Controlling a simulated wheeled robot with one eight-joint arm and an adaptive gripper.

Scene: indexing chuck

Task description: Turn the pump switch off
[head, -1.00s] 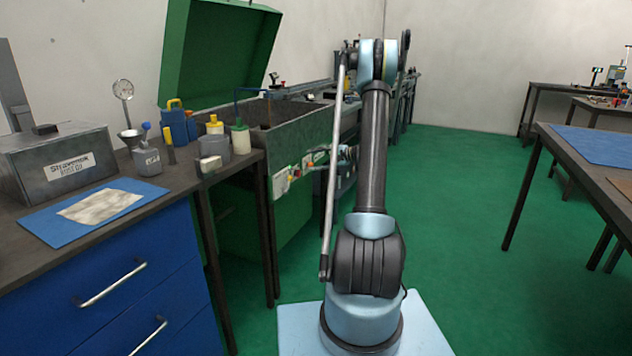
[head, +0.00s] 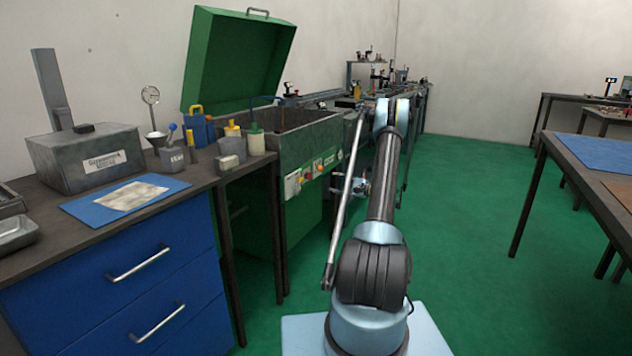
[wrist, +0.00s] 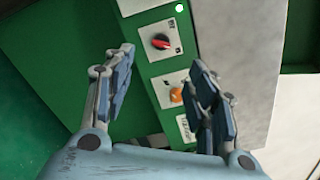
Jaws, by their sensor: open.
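A rotary switch with a red and black knob (wrist: 161,42) sits on a white plate on a green panel in the wrist view; its label is too small to read. Below it is an orange button (wrist: 175,95) on another white plate. My gripper (wrist: 163,62) is open and empty, its two fingers on either side of the knob in the picture; I see no contact. In the head view, the switch plates (head: 293,184) are on the front of a green tank (head: 300,235), left of my gripper (head: 345,187), which is small and partly hidden by my arm.
The tank's green lid (head: 240,60) stands open. A bench with blue drawers (head: 130,270) is at the left, carrying bottles and a grey box (head: 85,158). Another table (head: 590,165) is at the right. Green floor (head: 470,250) between them is clear.

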